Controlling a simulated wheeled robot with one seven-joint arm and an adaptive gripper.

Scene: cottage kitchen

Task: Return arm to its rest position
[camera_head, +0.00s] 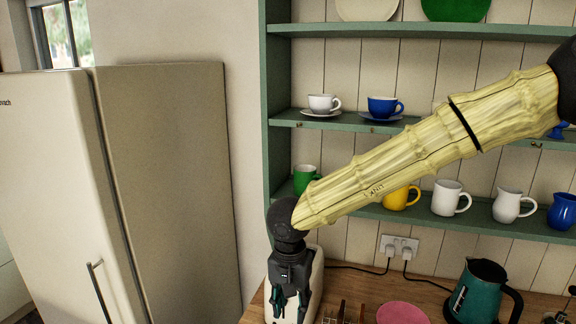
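My arm reaches in from the right edge, with a yellow, bamboo-like link crossing in front of the green shelves. My gripper (290,307) is black and points down in front of a white rounded appliance (317,280) at the left end of the wooden counter. Its two fingers look apart, with the white appliance showing between them. I see nothing held. The fingertips are near the bottom of the picture, and whether they touch anything is unclear.
Green shelves (352,126) hold cups, saucers, mugs and jugs close behind my arm. On the counter are a dish rack (342,316), a pink plate (401,313) and a teal kettle (475,293). A tall fridge (165,180) stands left. Plugs (398,250) sit in the wall.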

